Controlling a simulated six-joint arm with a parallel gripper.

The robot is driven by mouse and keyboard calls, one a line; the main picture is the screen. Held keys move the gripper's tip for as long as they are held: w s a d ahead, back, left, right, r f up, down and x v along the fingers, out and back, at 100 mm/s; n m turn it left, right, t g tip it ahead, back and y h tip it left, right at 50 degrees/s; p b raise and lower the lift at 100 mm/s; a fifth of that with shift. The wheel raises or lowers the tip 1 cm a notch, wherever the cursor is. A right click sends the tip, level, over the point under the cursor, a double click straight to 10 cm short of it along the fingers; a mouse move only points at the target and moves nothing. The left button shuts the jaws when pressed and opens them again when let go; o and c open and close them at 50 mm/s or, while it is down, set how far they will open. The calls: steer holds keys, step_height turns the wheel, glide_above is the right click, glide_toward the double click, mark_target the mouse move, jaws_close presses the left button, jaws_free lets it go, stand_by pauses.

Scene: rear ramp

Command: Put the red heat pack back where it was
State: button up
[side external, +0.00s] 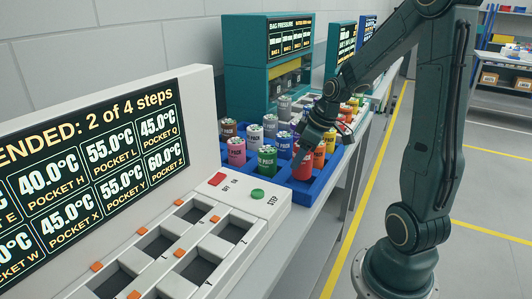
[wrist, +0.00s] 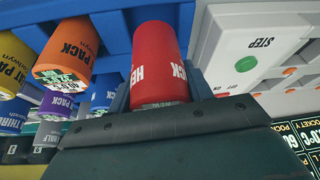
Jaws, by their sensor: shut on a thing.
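The red heat pack (side external: 303,164) is held upright by my gripper (side external: 308,145), at the near right part of the blue tray (side external: 318,185). In the wrist view the red pack (wrist: 160,55) sits between the two fingers of my gripper (wrist: 160,92), which is shut on it. Blue tray surface shows beside the pack in the wrist view (wrist: 115,35). I cannot tell whether the pack's base is seated in a tray hole or just above it.
An orange pack (side external: 320,155) and a green pack (side external: 267,160) stand close by, among several others. The white pocket unit (side external: 262,215) with empty dark wells, a green STEP button (side external: 257,195) and a red switch (side external: 217,179) lies in front. Teal cabinets (side external: 248,70) stand behind.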

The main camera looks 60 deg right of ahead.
mark_target(300, 167)
steer(key=shift+f, duration=2.1)
steer(key=shift+f, duration=0.15)
steer(key=o, duration=1.2)
steer(key=shift+r, duration=0.2)
steer(key=shift+v, duration=0.85)
steer(key=v, duration=1)
steer(key=shift+s+r, duration=0.1)
